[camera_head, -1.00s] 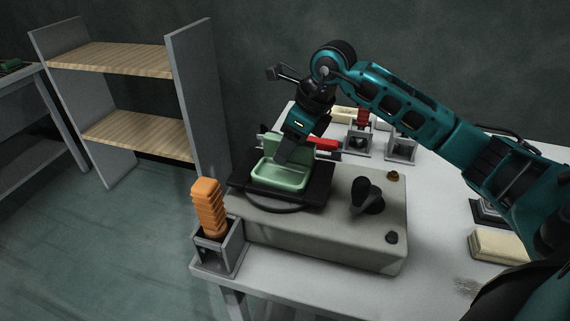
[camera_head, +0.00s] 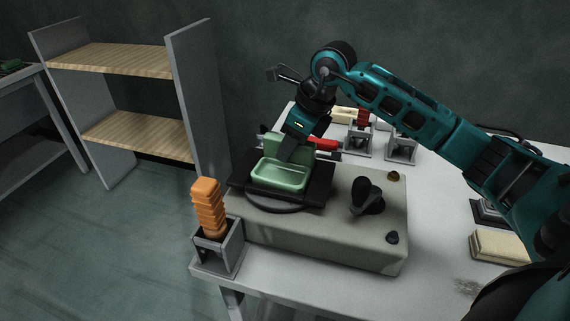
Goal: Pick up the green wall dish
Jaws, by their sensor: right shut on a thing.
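The green wall dish (camera_head: 279,178) sits on the black plate of a round turntable (camera_head: 276,207), on top of a beige block-shaped machine. It has a shallow tray in front and an upright back. My right gripper (camera_head: 287,153) reaches down from above and is shut on the dish at its back part. The fingertips are partly hidden against the dish. I cannot tell any gap between the dish and the plate. My left gripper does not show.
An orange ribbed handle (camera_head: 208,208) stands in a grey holder at the table's front left corner. A black knob (camera_head: 367,194) rises from the machine (camera_head: 330,238). A red-handled tool (camera_head: 323,144) lies behind the dish. An open shelf (camera_head: 112,58) stands left, and a cream block (camera_head: 498,247) lies right.

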